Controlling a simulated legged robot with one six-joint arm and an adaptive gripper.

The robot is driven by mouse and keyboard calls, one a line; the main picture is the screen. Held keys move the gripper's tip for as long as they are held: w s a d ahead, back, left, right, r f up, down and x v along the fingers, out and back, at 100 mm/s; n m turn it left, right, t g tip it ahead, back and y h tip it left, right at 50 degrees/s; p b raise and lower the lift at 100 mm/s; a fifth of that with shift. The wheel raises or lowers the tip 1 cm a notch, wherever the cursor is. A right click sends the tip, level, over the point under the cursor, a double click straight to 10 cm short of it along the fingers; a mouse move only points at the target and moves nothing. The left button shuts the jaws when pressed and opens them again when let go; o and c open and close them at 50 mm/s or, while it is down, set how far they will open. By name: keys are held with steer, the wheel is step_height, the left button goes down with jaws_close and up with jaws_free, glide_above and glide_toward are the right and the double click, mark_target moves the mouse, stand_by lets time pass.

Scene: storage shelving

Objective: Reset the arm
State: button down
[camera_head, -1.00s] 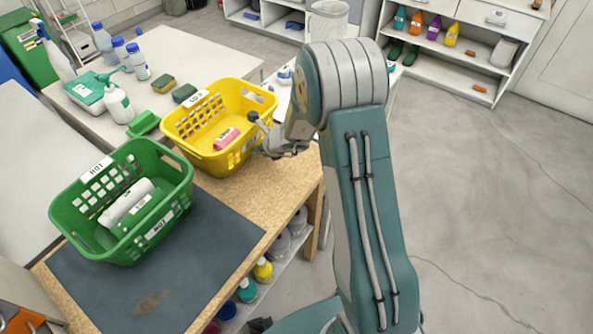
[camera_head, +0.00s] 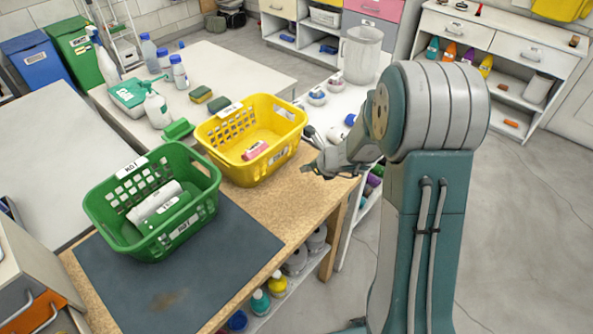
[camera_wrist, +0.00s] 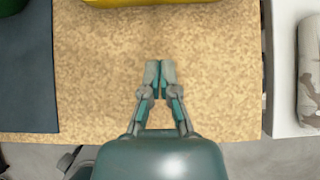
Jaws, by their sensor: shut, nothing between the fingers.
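My gripper (camera_head: 308,168) is at the end of my folded arm, just right of the yellow basket, above the right part of the cork-coloured tabletop. In the wrist view my gripper (camera_wrist: 159,78) points at bare tabletop (camera_wrist: 100,90), its two fingertips together with nothing between them. The yellow basket (camera_head: 280,158) holds a pink item (camera_head: 255,150); its lower edge shows at the top of the wrist view (camera_wrist: 150,3). The gripper is apart from the basket.
A green basket (camera_head: 103,207) with a white roll and a green item stands on a dark mat (camera_head: 215,262). White tables with bottles and sponges lie behind. A white side table with a clear pitcher (camera_head: 360,55) is behind my arm. Floor on the right (camera_head: 530,230) is clear.

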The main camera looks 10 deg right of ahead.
steer(key=s+a+r+n+g, duration=0.1)
steer(key=s+a+r+n, duration=0.2)
steer(key=s+r+n, duration=0.45)
steer(key=s+a+r+n+g, duration=0.1)
steer(key=s+a+r+n, duration=0.2)
steer(key=s+r+n, duration=0.5)
steer(key=s+d+r+n+h, duration=0.2)
steer(key=s+r+n, duration=0.1)
steer(key=s+n, duration=0.3)
steer(key=s+d+r+n+h, duration=0.3)
steer(key=s+n, duration=0.4)
steer(key=s, duration=0.1)
steer(key=shift+s, duration=0.2)
steer(key=shift+a+n, duration=0.2)
steer(key=shift+n, duration=0.05)
